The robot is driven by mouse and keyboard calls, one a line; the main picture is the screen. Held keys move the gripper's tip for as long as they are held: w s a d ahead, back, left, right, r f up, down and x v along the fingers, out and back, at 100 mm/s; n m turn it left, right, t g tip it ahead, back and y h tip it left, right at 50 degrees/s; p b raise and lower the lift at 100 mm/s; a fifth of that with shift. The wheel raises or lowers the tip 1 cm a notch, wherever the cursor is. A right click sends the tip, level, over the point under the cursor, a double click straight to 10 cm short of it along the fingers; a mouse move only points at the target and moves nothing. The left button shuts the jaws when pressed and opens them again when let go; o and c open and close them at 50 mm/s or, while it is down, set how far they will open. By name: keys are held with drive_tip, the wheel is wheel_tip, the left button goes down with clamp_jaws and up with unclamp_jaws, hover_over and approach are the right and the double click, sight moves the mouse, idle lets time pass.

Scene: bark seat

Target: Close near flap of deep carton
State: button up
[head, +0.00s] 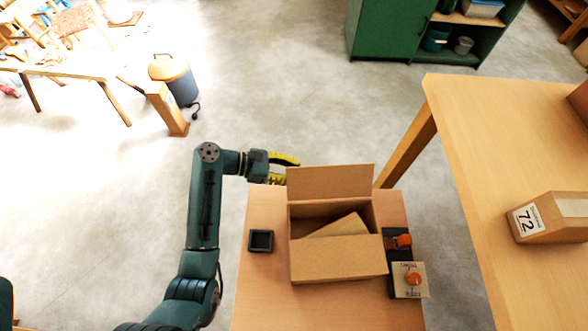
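The deep carton (292,222) is a brown cardboard box on a small wooden table, with its top at least partly open. Its far flap (331,182) stands up at the back. The near flap (338,260) appears as a broad panel on the front side; I cannot tell its exact angle. A slanted cardboard piece (345,224) shows inside the opening, over a dark interior. My gripper (286,169), with yellow and black fingers, is at the carton's far left, beside the far flap and away from the near flap. Its fingertips are too small and partly hidden to judge their opening.
A small black square tray (261,241) sits left of the carton. A black fixture with an orange knob (404,241) and a panel with an orange dial (413,279) are at its right. A larger table (480,150) with a box labelled 72 (550,217) stands further right. The small table's front (325,310) is clear.

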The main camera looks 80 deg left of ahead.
drive_tip(key=d+r+p, duration=0.2)
drive_tip(key=p, duration=0.1)
drive_tip(key=d+r+p, duration=0.2)
drive_tip(key=r+p, duration=0.1)
drive_tip(key=shift+s+r, duration=0.1)
drive_tip(key=shift+r, duration=0.1)
drive_tip(key=shift+d+f+p, duration=0.2)
drive_tip(key=shift+d+p, duration=0.1)
drive_tip(key=shift+d, duration=0.1)
drive_tip(key=shift+s+d+f+p, duration=0.15)
drive_tip(key=shift+d+p, duration=0.85)
drive_tip(key=shift+d, duration=1.1)
wheel_tip(320, 180, up, 10)
drive_tip(key=p, duration=0.9)
hover_over(295, 180)
drive_tip(key=d, duration=0.5)
drive_tip(key=shift+s+a, duration=0.1)
drive_tip(key=shift+a, duration=0.05)
